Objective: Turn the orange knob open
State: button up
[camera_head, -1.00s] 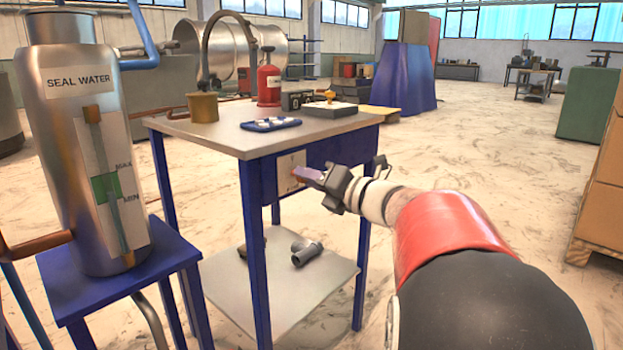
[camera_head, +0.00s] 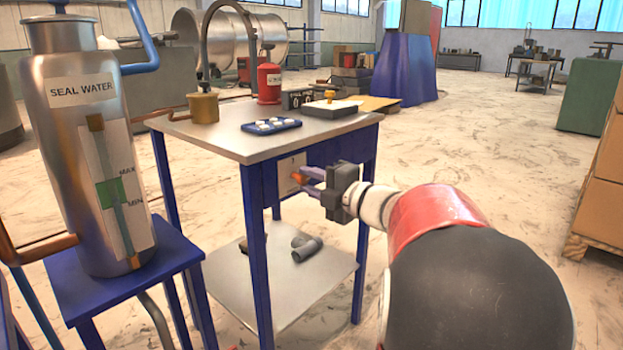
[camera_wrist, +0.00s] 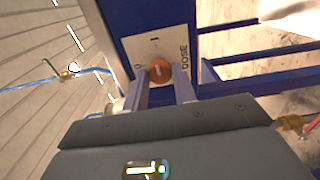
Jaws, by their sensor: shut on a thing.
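The orange knob (camera_wrist: 160,70) sits on a pale plate (camera_wrist: 140,50) fixed to the side of the blue table; the plate carries lettering that reads "DOSE". In the head view the knob (camera_head: 298,178) is a small orange spot, partly covered by my fingers. My gripper (camera_head: 308,182) reaches in from the right. In the wrist view my gripper (camera_wrist: 162,80) has one finger on each side of the knob, shut on it. The knob's face shows a pale mark between the fingertips. The exact contact of the fingertips is small and hard to see.
The table's grey top (camera_head: 215,140) holds a blue tray (camera_head: 271,126), a red cylinder (camera_head: 269,84) and a brass pot (camera_head: 203,108). A steel seal water vessel (camera_head: 75,150) stands at the left. Stacked boxes (camera_head: 603,170) stand at the right; the floor between is clear.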

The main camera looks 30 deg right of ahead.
dwell(0.4)
jog(key=o, duration=1)
jog(key=shift+s+d, duration=0.1)
jog(key=v, duration=0.7)
jog(key=shift+s, duration=0.3)
jog(key=shift+r+m, duration=0.1)
jog(key=shift+m, duration=0.2)
